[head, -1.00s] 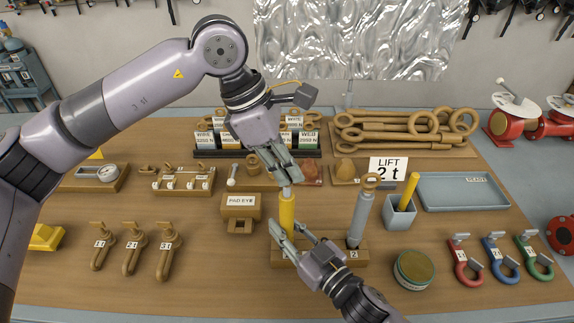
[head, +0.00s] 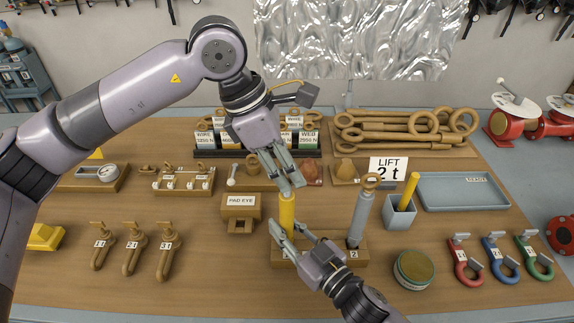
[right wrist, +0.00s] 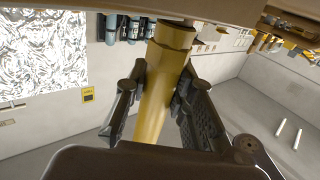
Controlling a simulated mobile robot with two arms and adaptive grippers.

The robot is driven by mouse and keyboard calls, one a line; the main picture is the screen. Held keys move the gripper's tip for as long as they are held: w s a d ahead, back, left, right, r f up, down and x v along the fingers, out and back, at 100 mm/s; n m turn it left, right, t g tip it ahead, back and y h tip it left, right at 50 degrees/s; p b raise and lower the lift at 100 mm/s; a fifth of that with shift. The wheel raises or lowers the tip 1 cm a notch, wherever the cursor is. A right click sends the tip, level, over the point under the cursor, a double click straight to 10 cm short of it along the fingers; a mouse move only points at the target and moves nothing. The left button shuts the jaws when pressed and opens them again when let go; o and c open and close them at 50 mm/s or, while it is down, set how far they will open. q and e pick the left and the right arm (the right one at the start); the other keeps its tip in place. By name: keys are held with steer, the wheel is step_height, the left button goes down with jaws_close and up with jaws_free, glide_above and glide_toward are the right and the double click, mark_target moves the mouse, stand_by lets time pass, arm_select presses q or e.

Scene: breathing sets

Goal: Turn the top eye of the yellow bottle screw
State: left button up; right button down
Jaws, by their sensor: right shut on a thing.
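The yellow bottle screw (head: 287,212) stands upright in a wooden stand on the bench, in the middle of the head view. My right gripper (head: 287,232) is shut on its yellow body low down, one finger on each side. The right wrist view shows the yellow body (right wrist: 157,95) between the two fingers. My left gripper (head: 290,178) points down at the upper end of the bottle screw. Its fingers hide the top eye, so I cannot tell whether they hold it or are apart.
A grey bottle screw (head: 361,215) with an eye on top stands just right in the same stand. A grey cup (head: 398,213) with a yellow stick and a round tin (head: 414,268) are further right. A pad eye block (head: 240,206) stands left.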

arm_select(q)
steer(key=shift+r, duration=0.1)
arm_select(e)
steer(key=shift+f, duration=0.15)
arm_select(q)
steer(key=v, duration=1.2)
arm_select(e)
steer(key=c, duration=1.3)
jaws_free()
